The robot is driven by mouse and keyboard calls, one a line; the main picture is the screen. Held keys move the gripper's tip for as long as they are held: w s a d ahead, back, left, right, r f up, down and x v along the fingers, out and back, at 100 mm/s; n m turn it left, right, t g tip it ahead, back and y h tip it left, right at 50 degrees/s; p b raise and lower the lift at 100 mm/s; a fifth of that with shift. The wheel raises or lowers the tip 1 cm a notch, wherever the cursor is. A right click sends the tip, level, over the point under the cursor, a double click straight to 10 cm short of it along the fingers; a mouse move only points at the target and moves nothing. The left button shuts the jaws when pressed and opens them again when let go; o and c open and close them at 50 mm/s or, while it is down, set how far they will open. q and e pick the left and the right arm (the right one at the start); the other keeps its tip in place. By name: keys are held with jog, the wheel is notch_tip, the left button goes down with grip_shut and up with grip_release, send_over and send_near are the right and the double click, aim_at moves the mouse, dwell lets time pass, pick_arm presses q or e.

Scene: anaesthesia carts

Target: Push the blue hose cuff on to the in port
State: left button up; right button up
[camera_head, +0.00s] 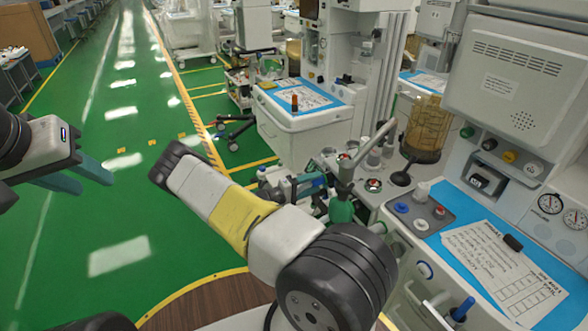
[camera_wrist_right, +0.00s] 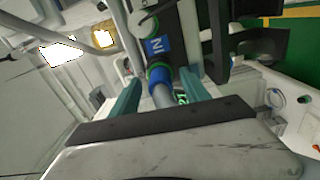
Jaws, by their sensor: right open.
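The blue hose cuff (camera_wrist_right: 159,75) sits on the end of a grey hose (camera_wrist_right: 163,96) in the right wrist view. It lies directly below the in port (camera_wrist_right: 156,64), which has a green ring and a blue IN label (camera_wrist_right: 157,45) above it. Cuff and port look in line and close together; I cannot tell how far the cuff is on. My right gripper (camera_wrist_right: 158,90) is open, one teal finger on each side of the hose. In the head view my right gripper (camera_head: 316,182) is at the machine, partly hidden. My left gripper (camera_head: 97,184) is open and empty over the floor.
A green cylinder (camera_head: 342,210) stands close to my right gripper. The machine's worktop holds a blue mat with papers (camera_head: 505,270). Another cart (camera_head: 300,120) stands behind. The green floor (camera_head: 120,230) around my left gripper is clear.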

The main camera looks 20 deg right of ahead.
jog(key=a, duration=0.7)
jog(key=shift+s+a, duration=0.3)
jog(key=shift+a, duration=0.05)
jog(key=s+a+r+t+y, duration=0.1)
jog(key=s+a+r+y, duration=0.4)
jog(key=r, duration=0.8)
jog(key=s+a+r+t+y, duration=0.2)
jog(key=s+a+r+y, duration=0.4)
jog(key=s+r, duration=0.5)
jog(key=s+a+r+t+y, duration=0.1)
jog(key=s+a+r+y, duration=0.4)
jog(key=s+r+y, duration=0.4)
notch_tip(320, 180, up, 6)
jog(key=shift+a+f+t, duration=0.1)
jog(key=shift+a+t, duration=0.15)
jog(key=shift+t, duration=0.05)
